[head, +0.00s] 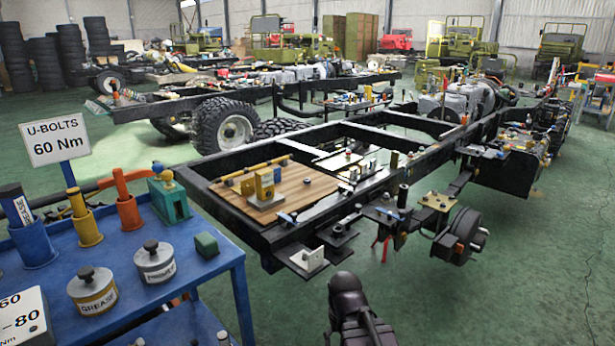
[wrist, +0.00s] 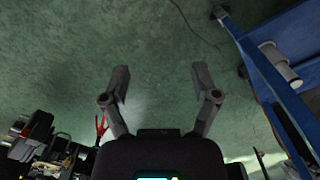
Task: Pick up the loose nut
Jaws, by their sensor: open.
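I cannot make out the loose nut for certain in either view. The near black chassis frame (head: 237,213) carries many small metal parts, too small to tell apart. A wooden board (head: 299,197) lies across its near end, with yellow blocks (head: 265,182) on it. In the wrist view my gripper (wrist: 160,78) is open and empty, its two fingers wide apart above bare green floor. In the head view a dark part of my arm shows at the bottom, in front of the frame's near end; the fingers cannot be made out there.
A blue cart (head: 205,249) with grease tins (head: 155,262) and tool holders stands at the left; its blue edge also shows in the wrist view (wrist: 268,72). A U-bolts sign (head: 55,140) rises behind it. A wheel hub (head: 462,238) hangs right. Green floor is clear at lower right.

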